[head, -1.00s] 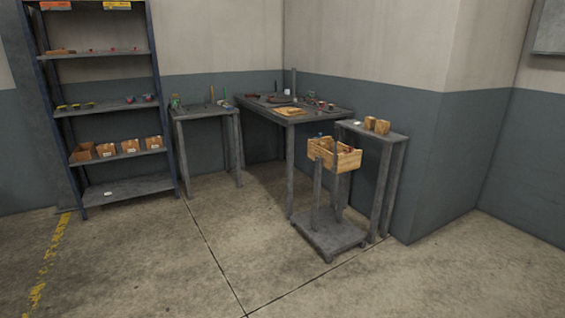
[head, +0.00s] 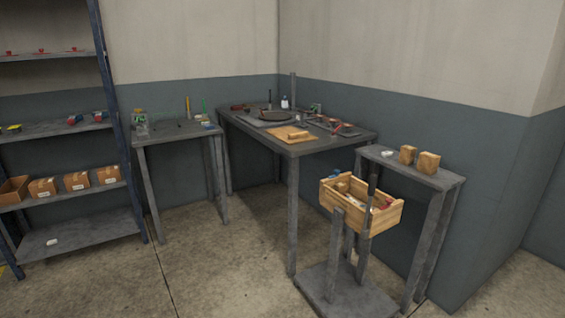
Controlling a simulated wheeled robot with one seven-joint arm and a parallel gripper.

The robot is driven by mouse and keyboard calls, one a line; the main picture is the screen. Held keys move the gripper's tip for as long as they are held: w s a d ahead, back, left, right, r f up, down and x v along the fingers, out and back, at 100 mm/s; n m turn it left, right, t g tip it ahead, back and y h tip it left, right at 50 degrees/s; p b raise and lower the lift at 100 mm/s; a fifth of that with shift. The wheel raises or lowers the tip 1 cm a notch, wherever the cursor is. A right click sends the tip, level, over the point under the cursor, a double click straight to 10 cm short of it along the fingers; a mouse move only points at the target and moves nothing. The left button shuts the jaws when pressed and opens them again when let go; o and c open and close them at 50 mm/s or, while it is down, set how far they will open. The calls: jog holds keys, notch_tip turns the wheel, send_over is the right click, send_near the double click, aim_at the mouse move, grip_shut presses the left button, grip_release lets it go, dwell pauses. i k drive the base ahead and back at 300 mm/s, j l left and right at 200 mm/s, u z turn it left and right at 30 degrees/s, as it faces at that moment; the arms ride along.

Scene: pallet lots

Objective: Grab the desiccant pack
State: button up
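I cannot tell for sure which thing is the desiccant pack. A small white item (head: 387,153) lies at the left end of the narrow grey table (head: 440,180), beside two brown blocks. Another small white item (head: 52,242) lies on the bottom board of the shelving unit at the left. Both are too small to identify from here. My gripper is not in view.
A wooden crate (head: 345,211) with mixed items stands on a grey cart (head: 345,295) before the narrow table. A larger workbench (head: 345,144) with tools stands behind. A small side table (head: 175,135) and shelves (head: 60,130) are left. The floor (head: 225,275) in front is clear.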

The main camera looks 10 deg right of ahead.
aim_at(385, 154)
jog(key=i+z, duration=0.25)
jog(key=i, duration=0.25)
jog(key=i+j+z, duration=0.2)
jog(key=i, duration=0.25)
jog(key=i+j+z, duration=0.25)
jog(key=i, duration=0.25)
jog(key=i+j+z, duration=0.15)
jog(key=j, duration=0.25)
jog(key=i+j+z, duration=0.15)
jog(key=i+j, duration=0.15)
jog(key=j, duration=0.15)
jog(key=i+j+z, duration=0.2)
jog(key=j, duration=0.25)
jog(key=i+j+z, duration=0.15)
jog(key=j, duration=0.3)
jog(key=i+j+z, duration=0.15)
jog(key=j, duration=0.35)
jog(key=i+j+z, duration=0.15)
jog(key=j, duration=0.35)
jog(key=j+z, duration=0.2)
jog(key=j, duration=0.3)
